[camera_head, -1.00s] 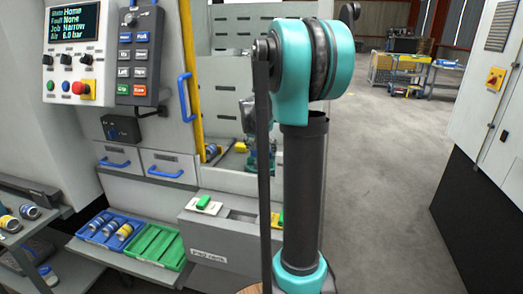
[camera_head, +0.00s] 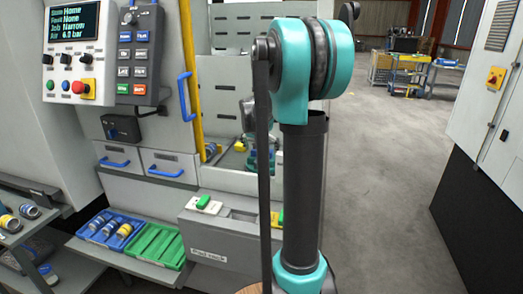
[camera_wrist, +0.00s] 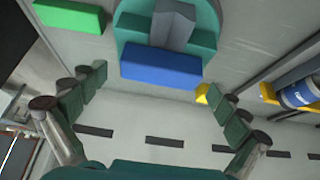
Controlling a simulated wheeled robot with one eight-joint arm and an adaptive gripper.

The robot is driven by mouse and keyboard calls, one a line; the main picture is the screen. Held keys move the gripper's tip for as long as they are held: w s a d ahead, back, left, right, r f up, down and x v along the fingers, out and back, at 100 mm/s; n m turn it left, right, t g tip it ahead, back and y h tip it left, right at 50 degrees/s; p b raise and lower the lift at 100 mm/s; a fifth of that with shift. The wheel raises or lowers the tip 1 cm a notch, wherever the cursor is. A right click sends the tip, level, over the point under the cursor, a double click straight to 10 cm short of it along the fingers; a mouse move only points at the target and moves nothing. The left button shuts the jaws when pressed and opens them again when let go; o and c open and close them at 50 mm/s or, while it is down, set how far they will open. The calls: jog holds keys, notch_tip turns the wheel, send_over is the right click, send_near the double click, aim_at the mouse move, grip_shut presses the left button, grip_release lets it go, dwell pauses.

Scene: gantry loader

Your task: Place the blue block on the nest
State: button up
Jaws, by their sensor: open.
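The blue block (camera_wrist: 160,65) is in the upper middle of the wrist view, against a round teal part (camera_wrist: 130,27) with a grey wedge-shaped piece (camera_wrist: 172,25) on it. Whether the block rests on this part or only stands in front of it, I cannot tell. My gripper (camera_wrist: 160,92) is open, with one finger low to the left of the block and the other low to the right; neither visibly touches it. I cannot make out the blue block in the head view, where my arm covers part of the machine opening. I cannot identify the nest with certainty.
A green block (camera_wrist: 68,15) lies left of the blue block. A yellow piece (camera_wrist: 202,95) and a blue-white cylinder (camera_wrist: 300,93) are to the right. In the head view, a blue tray (camera_head: 88,237) with cylinders stands beside an empty green tray (camera_head: 160,243).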

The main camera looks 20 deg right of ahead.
jog(key=v, duration=1.2)
jog(key=shift+c, duration=0.4)
dwell(0.6)
